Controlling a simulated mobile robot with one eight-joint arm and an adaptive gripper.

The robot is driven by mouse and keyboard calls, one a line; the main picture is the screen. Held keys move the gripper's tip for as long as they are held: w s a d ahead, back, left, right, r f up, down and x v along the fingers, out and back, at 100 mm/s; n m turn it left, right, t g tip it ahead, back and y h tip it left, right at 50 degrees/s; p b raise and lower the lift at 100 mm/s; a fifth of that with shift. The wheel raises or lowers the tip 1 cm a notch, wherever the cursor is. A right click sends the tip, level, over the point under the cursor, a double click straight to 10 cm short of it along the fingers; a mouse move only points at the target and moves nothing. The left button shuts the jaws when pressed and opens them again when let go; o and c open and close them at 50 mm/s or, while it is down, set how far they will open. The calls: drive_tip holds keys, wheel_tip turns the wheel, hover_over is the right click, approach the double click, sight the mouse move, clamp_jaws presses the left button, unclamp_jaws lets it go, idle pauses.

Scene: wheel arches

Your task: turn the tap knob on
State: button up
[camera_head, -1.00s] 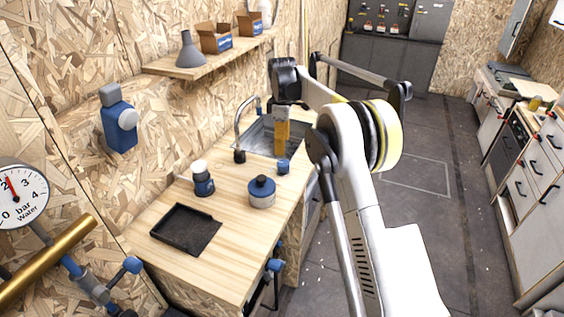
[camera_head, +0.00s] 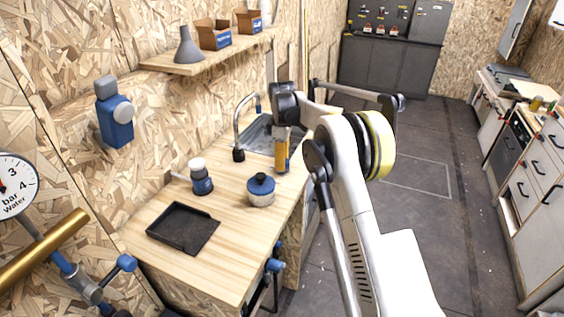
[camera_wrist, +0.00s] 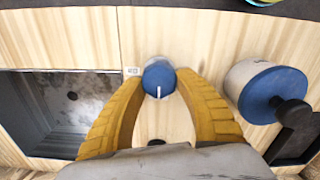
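The tap knob is a small blue round knob (camera_wrist: 158,76) with a white line mark, standing on the wooden worktop (camera_head: 225,235) beside the sink (camera_wrist: 65,105). In the wrist view the two yellow fingers of my gripper (camera_wrist: 160,78) stand on either side of the knob, tips level with it. The gaps at the tips are very small, so I cannot tell whether they touch it. In the head view my gripper (camera_head: 281,160) points down at the worktop and mostly hides the knob. The curved tap (camera_head: 238,125) stands behind, to the left.
A blue-lidded pot (camera_head: 261,191) stands close to my gripper; it also shows at right in the wrist view (camera_wrist: 262,90). A shelf (camera_head: 205,58) is above.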

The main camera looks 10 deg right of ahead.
drive_tip(key=shift+m, duration=0.4)
drive_tip(key=m+p, duration=0.2)
drive_tip(key=m, duration=0.1)
drive_tip(key=shift+r+m, duration=0.1)
drive_tip(key=shift+m, duration=0.2)
drive_tip(key=m+p, duration=0.1)
drive_tip(key=m, duration=0.3)
drive_tip(key=shift+w+d+m, duration=0.1)
drive_tip(key=shift+d+m, duration=0.05)
drive_tip(key=shift+m, duration=0.15)
drive_tip(key=m+p, duration=0.1)
drive_tip(key=m, duration=0.3)
drive_tip(key=shift+m, duration=0.3)
drive_tip(key=shift+d+m+p, duration=0.15)
drive_tip(key=shift+m+p, duration=0.25)
drive_tip(key=shift+m, duration=1.8)
drive_tip(key=o, duration=1.2)
